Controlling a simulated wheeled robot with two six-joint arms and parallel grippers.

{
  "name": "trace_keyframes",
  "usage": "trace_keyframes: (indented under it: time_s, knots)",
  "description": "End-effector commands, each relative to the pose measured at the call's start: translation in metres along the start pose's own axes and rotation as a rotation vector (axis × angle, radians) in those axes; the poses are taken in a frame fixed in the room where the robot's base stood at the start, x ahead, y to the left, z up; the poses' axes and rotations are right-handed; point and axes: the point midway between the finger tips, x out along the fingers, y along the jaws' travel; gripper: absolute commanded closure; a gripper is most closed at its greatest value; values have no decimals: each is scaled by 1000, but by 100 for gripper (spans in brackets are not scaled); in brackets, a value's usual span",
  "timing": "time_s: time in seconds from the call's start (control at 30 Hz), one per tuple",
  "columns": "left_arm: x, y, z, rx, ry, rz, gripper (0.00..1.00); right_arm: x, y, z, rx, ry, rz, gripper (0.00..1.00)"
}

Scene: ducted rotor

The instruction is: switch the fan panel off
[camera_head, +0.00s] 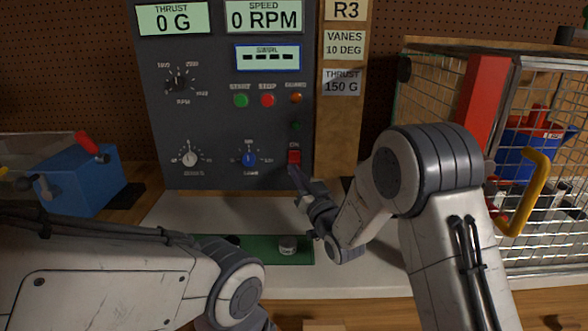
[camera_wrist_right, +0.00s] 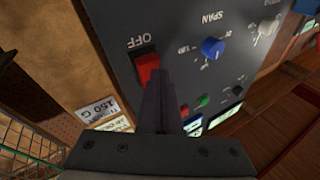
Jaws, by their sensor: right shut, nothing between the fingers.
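The fan panel (camera_head: 225,110) is a grey upright panel at the back. Its red rocker switch (camera_head: 293,157) sits at the lower right, below a small dark green lamp (camera_head: 296,126). The switch also shows in the right wrist view (camera_wrist_right: 147,66), beside an OFF label (camera_wrist_right: 142,41). My right gripper (camera_head: 293,172) is shut and empty, its dark fingertips at the lower part of the switch. In the wrist view the fingers (camera_wrist_right: 158,78) partly cover the switch; I cannot tell whether they touch it. My left gripper is out of view.
The displays read 0 G and 0 RPM, with dashes for swirl. Green (camera_head: 241,101) and red (camera_head: 267,100) buttons and a blue knob (camera_head: 249,159) are nearby. A wire cage (camera_head: 540,230) with a yellow handle (camera_head: 541,180) stands right. A blue box (camera_head: 80,180) stands left.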

Motion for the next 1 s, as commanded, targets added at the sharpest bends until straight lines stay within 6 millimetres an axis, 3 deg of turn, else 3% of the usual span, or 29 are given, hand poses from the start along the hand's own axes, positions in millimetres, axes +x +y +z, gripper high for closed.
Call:
trace_keyframes:
  time_s: [1.0]
  knots:
    - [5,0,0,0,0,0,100,6,5,5,0,0,0,100]
